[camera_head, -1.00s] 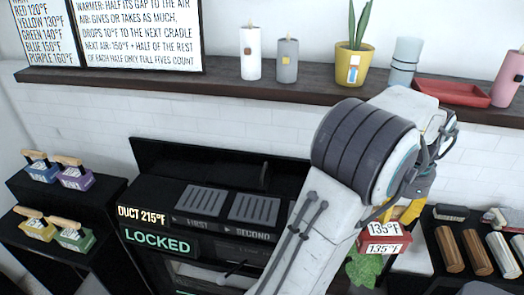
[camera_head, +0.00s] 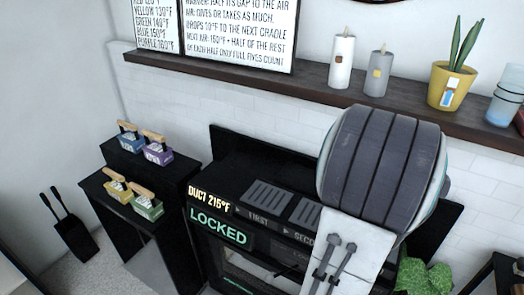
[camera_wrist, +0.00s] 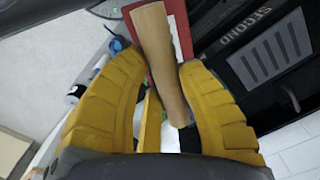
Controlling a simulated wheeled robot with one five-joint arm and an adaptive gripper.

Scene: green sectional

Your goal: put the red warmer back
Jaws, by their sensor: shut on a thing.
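The red warmer (camera_wrist: 184,30) shows in the wrist view as a red block beneath a wooden handle (camera_wrist: 157,55). My gripper (camera_wrist: 150,72) has its yellow fingers shut around that handle. In the head view my arm hides the gripper and red warmer. Blue (camera_head: 130,142) and purple (camera_head: 157,154) warmers sit on the rear step of a black stand at left. Yellow (camera_head: 117,192) and green (camera_head: 148,207) warmers sit on its front step. The black unit (camera_head: 218,140) reads "DUCT 215°F" and "LOCKED". Its slotted plates are labelled FIRST (camera_head: 267,195) and SECOND (camera_head: 306,211), the latter partly covered by my arm.
A dark wall shelf (camera_head: 230,79) holds two candles (camera_head: 341,62), a yellow plant pot (camera_head: 450,87) and a signboard (camera_head: 238,32). A green leafy plant (camera_head: 425,277) is at lower right. A black dustpan set (camera_head: 73,226) stands on the floor at left.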

